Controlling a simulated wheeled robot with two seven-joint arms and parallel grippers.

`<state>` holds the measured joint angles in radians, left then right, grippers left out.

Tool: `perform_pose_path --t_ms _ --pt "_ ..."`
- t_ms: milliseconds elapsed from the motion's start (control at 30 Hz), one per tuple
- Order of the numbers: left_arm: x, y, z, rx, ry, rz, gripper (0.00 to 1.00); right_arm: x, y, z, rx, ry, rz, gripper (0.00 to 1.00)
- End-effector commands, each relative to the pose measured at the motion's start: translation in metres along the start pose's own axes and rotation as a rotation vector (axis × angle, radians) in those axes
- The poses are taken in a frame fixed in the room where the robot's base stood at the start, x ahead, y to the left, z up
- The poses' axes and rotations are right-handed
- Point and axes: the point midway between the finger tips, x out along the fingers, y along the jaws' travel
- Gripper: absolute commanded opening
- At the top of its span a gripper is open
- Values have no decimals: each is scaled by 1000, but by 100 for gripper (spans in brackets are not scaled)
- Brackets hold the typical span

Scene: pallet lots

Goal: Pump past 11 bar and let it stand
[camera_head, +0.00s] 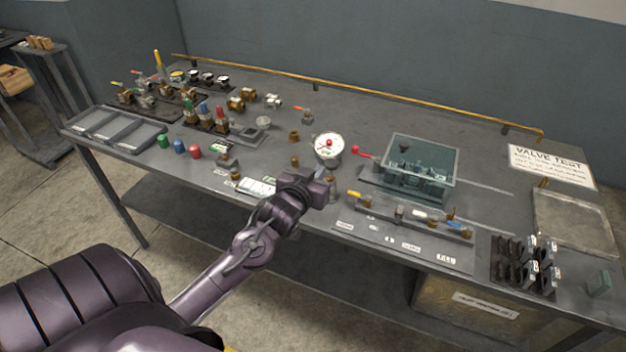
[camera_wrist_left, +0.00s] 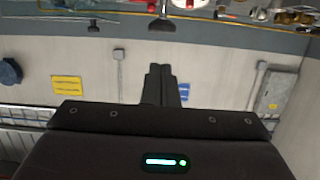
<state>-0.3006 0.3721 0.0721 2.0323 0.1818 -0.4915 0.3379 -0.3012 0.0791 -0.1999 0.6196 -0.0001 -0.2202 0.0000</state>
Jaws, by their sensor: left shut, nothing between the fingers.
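A round white pressure gauge (camera_head: 328,147) with a red part stands upright near the middle of the bench; its reading is too small to tell. To its right is a clear-walled tank (camera_head: 415,168) with a red-knobbed lever (camera_head: 362,153) at its left side. My left gripper (camera_head: 324,178) is just in front of the gauge at the bench's near edge, apart from the lever. In the left wrist view its fingers (camera_wrist_left: 163,72) are shut together with nothing between them. My right gripper is not in view.
In front of the tank is a manifold with yellow and blue handles (camera_head: 410,213). Valves and fittings crowd the left, beside a grey tray (camera_head: 115,130). Black clips (camera_head: 522,265), a shallow tray (camera_head: 572,222) and a "VALVE TEST" sign (camera_head: 551,166) are at right. A brass rail (camera_head: 400,97) runs along the back.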

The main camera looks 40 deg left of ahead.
Motion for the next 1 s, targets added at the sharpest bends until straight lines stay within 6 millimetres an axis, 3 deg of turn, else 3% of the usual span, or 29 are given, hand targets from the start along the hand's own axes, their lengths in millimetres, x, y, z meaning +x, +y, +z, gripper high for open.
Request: perform_pose_path --t_ms 100,267,1000 --pt "-15 0 2 -1 -1 0 0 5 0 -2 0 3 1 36" --pt "-23 0 0 -1 1 0 0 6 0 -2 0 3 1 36" --pt "-23 0 -1 -1 1 0 0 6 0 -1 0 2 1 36"
